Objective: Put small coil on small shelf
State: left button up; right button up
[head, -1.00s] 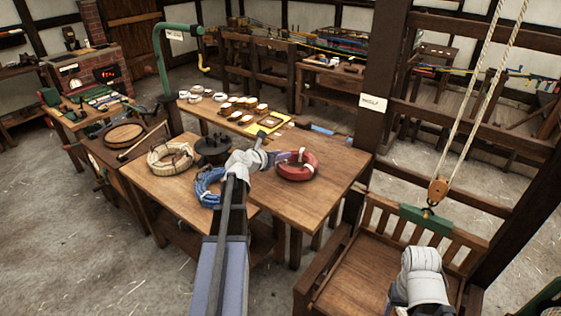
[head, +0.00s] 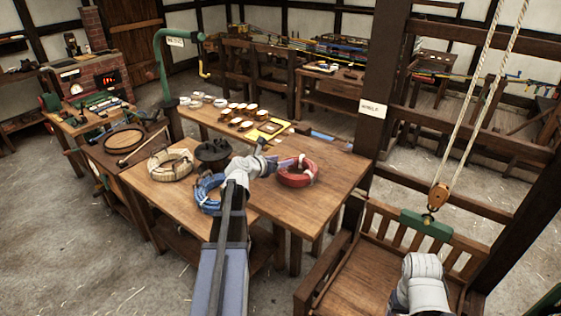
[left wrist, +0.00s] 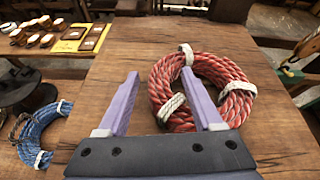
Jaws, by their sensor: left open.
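A red rope coil (head: 297,177) with white ties lies flat on the wooden table, at its right part. A blue coil (head: 207,196) lies partly behind my left arm, and a pale tan coil (head: 171,166) lies farther left. My left gripper (head: 283,161) is open and empty at the red coil's left side. In the left wrist view its purple fingers (left wrist: 160,98) are spread; the right finger overlaps the red coil (left wrist: 215,68) in the picture. I cannot tell whether it touches. The blue coil (left wrist: 38,135) shows at left there. I cannot pick out the small shelf.
A dark post (head: 385,90) with a paper label rises at the right, by a hanging pulley block (head: 438,195). Table room right of the red coil is clear.

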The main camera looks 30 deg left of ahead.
pick_arm(q)
jog(key=p+v, duration=0.4)
jog(key=v, duration=0.8)
jog(key=shift+s+f, duration=0.1)
jog(key=shift+f, duration=0.1)
